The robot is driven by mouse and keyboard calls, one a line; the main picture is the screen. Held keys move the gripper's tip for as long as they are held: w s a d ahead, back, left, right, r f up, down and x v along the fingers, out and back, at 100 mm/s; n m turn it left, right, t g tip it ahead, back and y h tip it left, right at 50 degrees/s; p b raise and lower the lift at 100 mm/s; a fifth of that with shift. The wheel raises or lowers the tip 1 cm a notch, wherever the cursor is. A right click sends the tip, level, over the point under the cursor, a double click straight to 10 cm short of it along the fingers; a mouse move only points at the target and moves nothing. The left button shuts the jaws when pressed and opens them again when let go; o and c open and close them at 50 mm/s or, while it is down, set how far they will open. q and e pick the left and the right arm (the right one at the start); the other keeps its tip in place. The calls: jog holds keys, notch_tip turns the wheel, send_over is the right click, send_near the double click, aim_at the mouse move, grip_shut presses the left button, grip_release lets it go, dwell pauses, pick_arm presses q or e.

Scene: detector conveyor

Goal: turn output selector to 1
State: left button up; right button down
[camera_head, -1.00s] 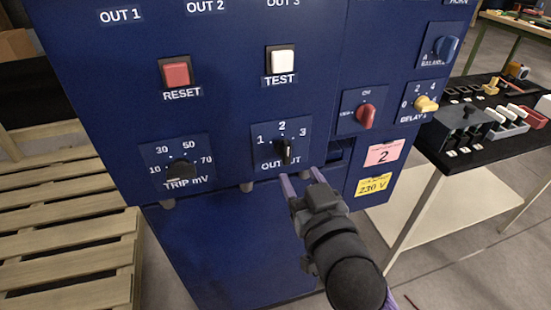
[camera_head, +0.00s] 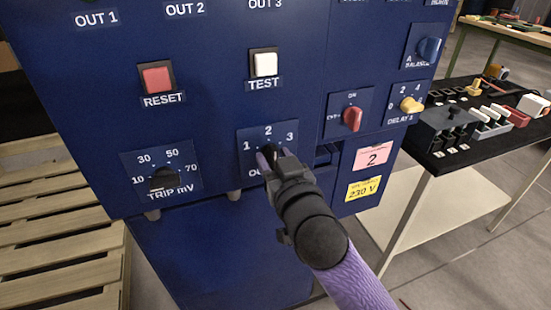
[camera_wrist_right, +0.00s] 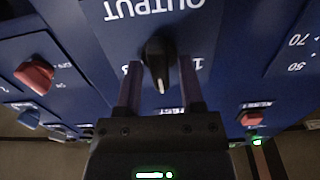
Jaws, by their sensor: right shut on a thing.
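The output selector (camera_head: 271,148) is a black knob on a small blue plate with the figures 1, 2 and 3, low on the blue cabinet front. In the right wrist view, upside down, the knob (camera_wrist_right: 158,55) stands between my two fingers, and its white pointer line aims at the 2 side, about midway between 1 and 3. My right gripper (camera_head: 266,160) is shut on the knob, one finger on each side of it. In the head view my gripper covers most of the knob and the OUTPUT label. My left gripper is not in view.
The TRIP mV knob (camera_head: 163,179) is left of the selector, the white TEST button (camera_head: 264,64) above it, and the red RESET button (camera_head: 156,78) at upper left. A red switch (camera_head: 352,118) and yellow DELAY knob (camera_head: 411,104) are to the right. A pallet (camera_head: 60,210) lies at left.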

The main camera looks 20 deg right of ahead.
jog(key=n+p, duration=0.3)
jog(key=p, duration=0.1)
jog(key=shift+a+r+n, duration=0.1)
jog(key=shift+r+n, duration=0.1)
jog(key=shift+n, duration=0.2)
jog(key=n+p, duration=0.1)
jog(key=n, duration=0.1)
jog(key=n+p, duration=0.2)
jog(key=n, duration=0.1)
jog(key=shift+a+f, duration=0.1)
jog(key=shift+f, duration=0.1)
jog(key=shift+f+n+p, duration=0.1)
jog(key=shift+n+p, duration=0.25)
jog(key=shift+n, duration=0.65)
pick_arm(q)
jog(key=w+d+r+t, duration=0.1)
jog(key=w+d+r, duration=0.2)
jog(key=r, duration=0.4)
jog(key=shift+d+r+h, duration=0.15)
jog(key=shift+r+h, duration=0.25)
pick_arm(e)
jog(key=shift+n, duration=0.5)
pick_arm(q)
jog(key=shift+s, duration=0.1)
